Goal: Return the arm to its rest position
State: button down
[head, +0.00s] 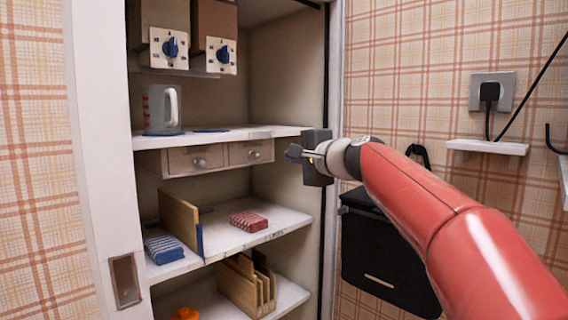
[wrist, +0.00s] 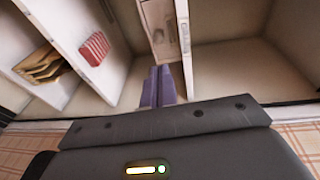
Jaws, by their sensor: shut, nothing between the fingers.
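My red arm (head: 440,210) reaches in from the lower right in the head view. My gripper (head: 292,153) is at the right front edge of the open cupboard, close to the end of the small drawers. In the wrist view the two fingers of my gripper (wrist: 157,87) lie together, with nothing between them. They point into the cupboard and appear apart from the shelves.
A socket (head: 491,92) and small white shelf (head: 487,147) are further right.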

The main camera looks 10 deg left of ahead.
jog(key=s+d+f+n+g+h+p, duration=0.1)
jog(key=s+d+f+n+g+h, duration=0.1)
jog(key=s+d+f, duration=0.5)
jog(key=s+d+f+n+g+h+p, duration=0.1)
jog(key=s+d+f+n+h, duration=0.3)
jog(key=s+d+f, duration=0.4)
jog(key=s+d+f+n+g+h+p, duration=0.1)
jog(key=s+d+f+n+g+h, duration=0.2)
jog(key=s+f, duration=1.1)
jog(key=s+d+h, duration=0.2)
jog(key=s+d, duration=0.3)
jog(key=s, duration=0.2)
jog(key=shift+s+d+f+g+p, duration=0.2)
jog(key=shift+s+f+g+p, duration=0.2)
